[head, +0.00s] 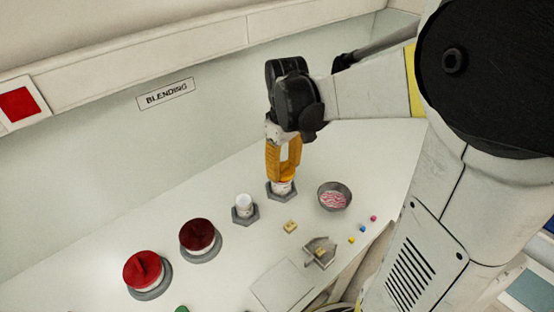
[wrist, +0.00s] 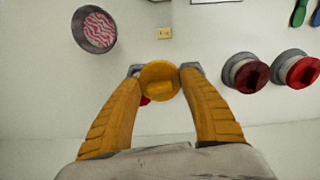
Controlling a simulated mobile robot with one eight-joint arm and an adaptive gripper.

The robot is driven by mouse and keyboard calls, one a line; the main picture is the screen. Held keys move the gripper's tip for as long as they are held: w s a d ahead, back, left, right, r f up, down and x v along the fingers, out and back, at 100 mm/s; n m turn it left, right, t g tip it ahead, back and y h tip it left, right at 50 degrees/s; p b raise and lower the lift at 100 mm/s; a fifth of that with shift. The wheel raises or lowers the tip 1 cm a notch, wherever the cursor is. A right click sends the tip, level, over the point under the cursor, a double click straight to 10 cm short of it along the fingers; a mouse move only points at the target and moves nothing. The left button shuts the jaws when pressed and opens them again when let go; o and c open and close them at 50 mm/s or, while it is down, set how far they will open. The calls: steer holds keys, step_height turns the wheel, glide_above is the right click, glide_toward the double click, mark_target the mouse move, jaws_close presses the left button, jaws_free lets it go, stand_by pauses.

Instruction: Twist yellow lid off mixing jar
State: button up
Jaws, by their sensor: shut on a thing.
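My gripper (head: 283,165) points straight down over the mixing jar, with its orange fingers shut. In the wrist view my gripper (wrist: 161,73) has a fingertip on each side of the round yellow lid (wrist: 159,84), touching it. The fingers mostly hide the lid in the head view. I cannot tell whether the lid is still seated on the jar. In the wrist view the lid covers the jar's body.
Left of the jar stands a white cup (head: 244,203) on a hexagonal base, then two red-topped round units (head: 200,235) (head: 146,268). To the right is a grey bowl (head: 324,203) with pink-striped contents. A yellow block (head: 290,226) and small coloured pieces lie in front. The back wall is close.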

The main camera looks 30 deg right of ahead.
mark_target(284, 163)
steer(key=shift+r+p, duration=1.25)
steer(key=shift+r, duration=0.3)
